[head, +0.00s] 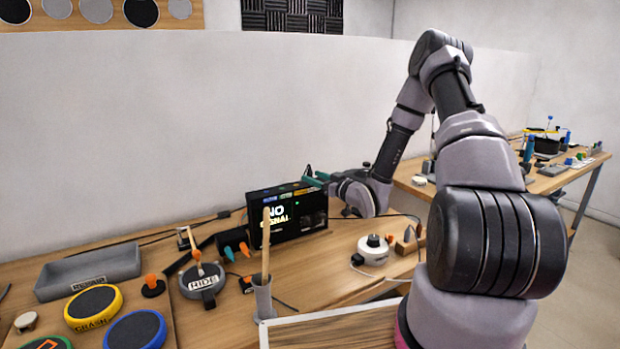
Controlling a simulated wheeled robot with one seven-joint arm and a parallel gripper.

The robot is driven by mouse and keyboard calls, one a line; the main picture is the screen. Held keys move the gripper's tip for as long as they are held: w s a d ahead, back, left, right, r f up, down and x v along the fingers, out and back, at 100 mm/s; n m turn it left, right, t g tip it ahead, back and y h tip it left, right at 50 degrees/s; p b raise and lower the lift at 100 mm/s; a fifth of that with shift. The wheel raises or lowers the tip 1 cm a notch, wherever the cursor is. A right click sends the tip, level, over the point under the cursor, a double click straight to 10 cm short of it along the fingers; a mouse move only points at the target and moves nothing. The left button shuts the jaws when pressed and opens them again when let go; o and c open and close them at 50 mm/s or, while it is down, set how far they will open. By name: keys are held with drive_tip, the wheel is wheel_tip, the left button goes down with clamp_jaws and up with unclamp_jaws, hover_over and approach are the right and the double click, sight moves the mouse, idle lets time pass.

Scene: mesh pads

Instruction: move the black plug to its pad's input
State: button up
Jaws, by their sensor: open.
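A grey round pad (203,279) with a label reading RIDE lies left of centre on the near table. A small black piece (208,299) sits at its front edge; I cannot tell whether it is the black plug or the pad's input. A yellow-rimmed pad (93,307) labelled CRASH, a blue-rimmed pad (135,331) and a partly cut-off green-rimmed pad (47,343) lie further left. My gripper (317,180) is behind the right end of the black box, its teal fingers partly hidden; it is open, with nothing seen held. No black plug is certain.
The black box (287,216) shows NO SIGNAL. A grey tray (88,272) stands at the left back. A holder with a wooden stick (264,298) stands in front of the box. A white round device (373,249) and cables lie to its right.

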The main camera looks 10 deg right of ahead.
drive_tip(key=x, duration=0.5)
drive_tip(key=shift+w+a+f, duration=0.1)
drive_tip(key=shift+w+f, duration=0.05)
drive_tip(key=shift+w, duration=0.25)
clamp_jaws()
